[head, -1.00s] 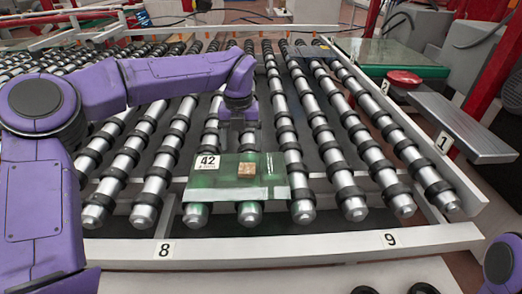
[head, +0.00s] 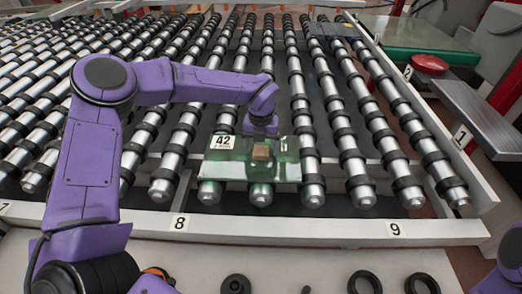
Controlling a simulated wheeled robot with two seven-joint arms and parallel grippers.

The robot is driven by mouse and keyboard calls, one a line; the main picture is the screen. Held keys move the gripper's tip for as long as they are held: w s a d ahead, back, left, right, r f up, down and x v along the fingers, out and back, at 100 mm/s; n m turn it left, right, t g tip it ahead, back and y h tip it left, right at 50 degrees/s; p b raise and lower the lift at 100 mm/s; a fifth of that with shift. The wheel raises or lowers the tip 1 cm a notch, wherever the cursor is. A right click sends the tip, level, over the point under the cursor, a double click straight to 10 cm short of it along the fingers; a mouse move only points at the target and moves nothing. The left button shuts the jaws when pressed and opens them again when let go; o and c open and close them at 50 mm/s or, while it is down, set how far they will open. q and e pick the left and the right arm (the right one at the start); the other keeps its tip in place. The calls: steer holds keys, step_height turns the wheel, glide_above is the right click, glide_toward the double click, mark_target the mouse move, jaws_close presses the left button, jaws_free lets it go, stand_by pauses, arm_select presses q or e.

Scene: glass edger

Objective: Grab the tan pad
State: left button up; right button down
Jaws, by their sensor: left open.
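The tan pad (head: 261,152) is a small brown-tan block on the clear green glass pane (head: 227,170), right of the white "42" label (head: 222,142). The pane lies across the near ends of the rollers. My left gripper (head: 262,136) is just behind and above the pad, pointing down over the far edge of the pane. It is open; its fingertips are small and hard to make out, and I cannot tell whether they touch the pad. My right gripper is out of view; only a purple part of my right arm shows at the lower right.
Rows of rollers with black rings (head: 350,160) fill the conveyor. A white front rail (head: 300,228) carries labels 8 and 9. Black rings (head: 365,283) lie on the surface below. A red button (head: 430,64) and a grey shelf (head: 475,110) stand at the right.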

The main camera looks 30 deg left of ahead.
arm_select(q)
steer(key=c, duration=1.1)
